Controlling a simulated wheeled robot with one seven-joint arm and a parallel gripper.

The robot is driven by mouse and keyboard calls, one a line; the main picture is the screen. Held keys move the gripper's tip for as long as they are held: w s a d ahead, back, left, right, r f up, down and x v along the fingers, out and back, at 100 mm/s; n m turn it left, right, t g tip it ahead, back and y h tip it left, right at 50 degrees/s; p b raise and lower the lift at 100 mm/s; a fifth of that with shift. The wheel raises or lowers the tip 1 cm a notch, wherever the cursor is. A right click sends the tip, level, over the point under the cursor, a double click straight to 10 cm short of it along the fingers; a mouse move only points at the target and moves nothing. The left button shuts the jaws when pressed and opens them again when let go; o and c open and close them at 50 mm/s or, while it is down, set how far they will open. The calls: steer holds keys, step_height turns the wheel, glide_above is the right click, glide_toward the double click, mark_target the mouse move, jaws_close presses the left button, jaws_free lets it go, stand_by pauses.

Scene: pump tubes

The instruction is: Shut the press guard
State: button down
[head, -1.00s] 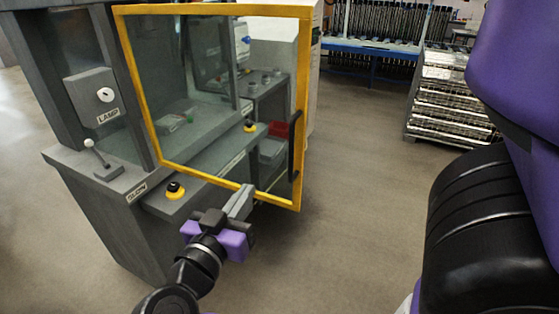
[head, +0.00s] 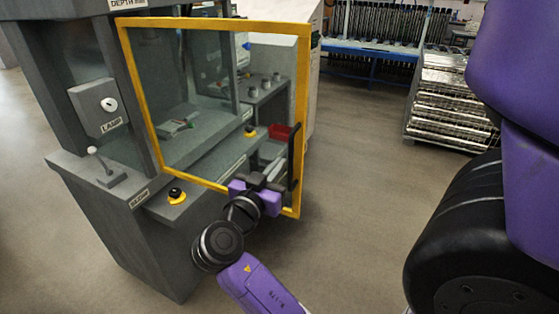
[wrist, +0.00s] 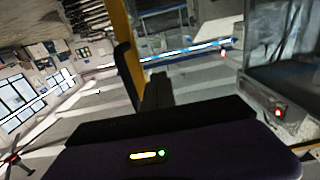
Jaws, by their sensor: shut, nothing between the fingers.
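The press guard is a clear panel in a yellow frame (head: 304,95), standing open and swung out from the grey press (head: 130,215). Its black handle (head: 295,160) is on the free right edge. My gripper (head: 276,168), purple with grey fingers, is shut and empty at the lower right of the guard, just left of the handle. Contact with the guard cannot be told. In the wrist view the shut fingers (wrist: 158,90) are just right of the black handle (wrist: 127,75) and the yellow frame (wrist: 124,25).
The press carries a lamp switch (head: 108,104), a small white-knobbed lever (head: 100,165) and a black-and-yellow button (head: 176,195). A red bin (head: 280,131) shows through the guard. A stacked metal rack (head: 450,105) stands at the back right. Floor right of the guard is clear.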

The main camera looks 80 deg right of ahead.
steer(key=shift+s+d, duration=0.1)
steer(key=shift+d, duration=0.35)
steer(key=shift+d, duration=0.1)
